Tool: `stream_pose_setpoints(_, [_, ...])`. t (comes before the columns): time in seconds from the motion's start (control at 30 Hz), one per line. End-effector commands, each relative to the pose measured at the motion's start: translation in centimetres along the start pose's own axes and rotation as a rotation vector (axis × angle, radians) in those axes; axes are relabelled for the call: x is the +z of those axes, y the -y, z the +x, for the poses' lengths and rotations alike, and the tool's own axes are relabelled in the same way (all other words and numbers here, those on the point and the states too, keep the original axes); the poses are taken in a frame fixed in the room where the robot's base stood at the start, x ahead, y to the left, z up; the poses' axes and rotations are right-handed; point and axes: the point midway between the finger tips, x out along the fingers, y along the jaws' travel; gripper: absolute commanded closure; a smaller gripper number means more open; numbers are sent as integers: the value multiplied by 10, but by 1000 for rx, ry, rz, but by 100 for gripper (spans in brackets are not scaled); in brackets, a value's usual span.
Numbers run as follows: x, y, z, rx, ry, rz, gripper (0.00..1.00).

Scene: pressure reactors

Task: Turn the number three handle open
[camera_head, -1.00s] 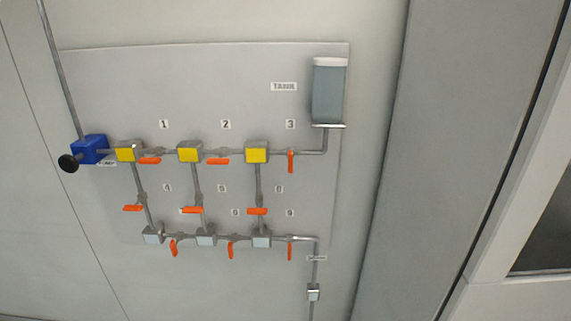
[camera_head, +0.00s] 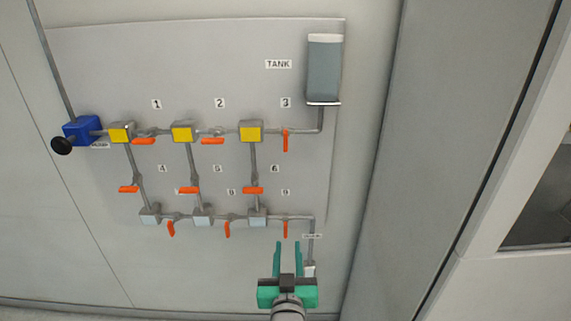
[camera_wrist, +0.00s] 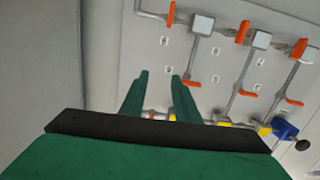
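The number three handle (camera_head: 285,140) is an orange lever on the pipe below the "3" label (camera_head: 286,103). It hangs straight down, crosswise to its horizontal pipe. My green gripper (camera_head: 289,246) is open and empty. It is well below the handle in the head view, with its fingers pointing up near the bottom pipe. The open fingers (camera_wrist: 159,75) also show in the wrist view.
Other orange handles sit close by, including number six (camera_head: 253,190) and number nine (camera_head: 285,229). Yellow blocks (camera_head: 251,131), the tank (camera_head: 323,70) and a blue pump (camera_head: 82,130) are on the panel (camera_head: 90,65). A grey column (camera_head: 430,150) stands to the right.

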Motion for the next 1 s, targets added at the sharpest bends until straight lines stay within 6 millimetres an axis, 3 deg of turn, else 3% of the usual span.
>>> stream_pose_setpoints(0.03, [-24, 0, 11, 0, -16, 3, 71])
stream_pose_setpoints(0.2, [-88, 0, 35, -1, -38, 11, 71])
stream_pose_setpoints(0.5, [-193, -1, 52, -7, -66, 29, 71])
stream_pose_setpoints(0.7, [-224, -1, 53, -10, -71, 35, 71])
stream_pose_setpoints(0.87, [-229, -1, 60, -11, -70, 36, 71])
stream_pose_setpoints(1.0, [-230, -1, 78, -11, -69, 36, 71])
